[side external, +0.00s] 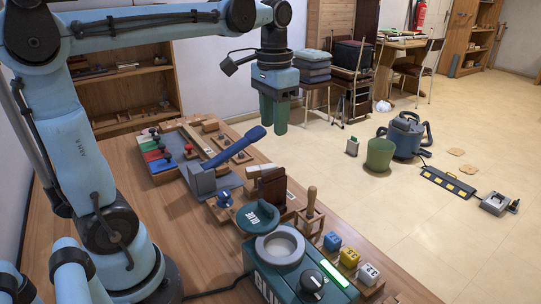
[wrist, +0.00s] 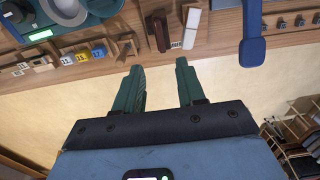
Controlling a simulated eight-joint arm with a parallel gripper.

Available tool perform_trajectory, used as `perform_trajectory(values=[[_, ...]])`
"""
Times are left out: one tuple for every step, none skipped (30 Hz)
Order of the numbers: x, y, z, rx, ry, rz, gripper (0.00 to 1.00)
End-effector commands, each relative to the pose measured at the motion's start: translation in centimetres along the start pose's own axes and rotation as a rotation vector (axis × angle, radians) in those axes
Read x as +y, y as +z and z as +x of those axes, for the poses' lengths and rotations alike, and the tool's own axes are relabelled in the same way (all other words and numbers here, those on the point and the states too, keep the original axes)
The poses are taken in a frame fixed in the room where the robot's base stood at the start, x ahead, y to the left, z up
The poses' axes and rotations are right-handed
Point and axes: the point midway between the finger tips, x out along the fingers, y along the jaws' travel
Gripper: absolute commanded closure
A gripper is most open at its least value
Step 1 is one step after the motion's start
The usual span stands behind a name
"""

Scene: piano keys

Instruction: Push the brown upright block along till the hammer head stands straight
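A dark brown upright block (side external: 271,190) stands on the wooden bench, beside a pale cream piece (side external: 261,170) that looks like the hammer head; its exact tilt is hard to tell. In the wrist view the brown block (wrist: 161,33) is at the top middle and the cream piece (wrist: 192,27) is just right of it, with a small gap. My gripper (side external: 273,126) hangs above and beyond them, fingers pointing down, apart from both. In the wrist view its two green fingers (wrist: 160,68) are spread with nothing between them.
A blue-handled lever (side external: 236,147) rises to the left of the block. A green machine with a round lid (side external: 257,218) and a wooden rack with a handle (side external: 310,204) stand nearer the camera. Numbered cubes (side external: 349,257) sit at the bench's right edge. Bare wood lies at the front left.

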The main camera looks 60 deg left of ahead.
Motion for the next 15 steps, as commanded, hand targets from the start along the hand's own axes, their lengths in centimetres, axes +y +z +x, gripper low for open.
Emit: perform_trajectory(values=[[-0.1, -0.1, 0.0, -0.007, 0.001, 0.0, 0.61], [-0.1, -0.1, 0.0, -0.01, 0.002, 0.0, 0.61], [-0.2, -0.1, 0.2, -0.012, 0.002, 0.0, 0.61], [-0.2, -0.1, 0.4, -0.012, 0.002, 0.0, 0.61], [-0.1, -0.1, 0.6, -0.012, 0.002, 0.0, 0.61], [-0.1, -0.1, 1.0, -0.011, 0.002, 0.0, 0.61], [-0.1, -0.1, 1.4, -0.011, 0.002, 0.0, 0.61], [-0.1, -0.1, 1.8, -0.011, 0.002, 0.0, 0.61], [-0.1, -0.1, 2.3, -0.01, 0.002, 0.0, 0.61], [-0.1, -0.1, 2.8, -0.01, 0.002, 0.0, 0.61], [-0.1, -0.1, 3.2, -0.01, 0.002, 0.0, 0.61], [-0.1, -0.1, 3.9, -0.009, 0.002, 0.0, 0.61], [-0.1, 0.0, 4.4, -0.009, 0.002, 0.0, 0.61], [-0.1, 0.0, 4.8, -0.009, 0.002, 0.0, 0.61], [-0.1, 0.0, 5.4, -0.009, 0.002, 0.0, 0.61]])
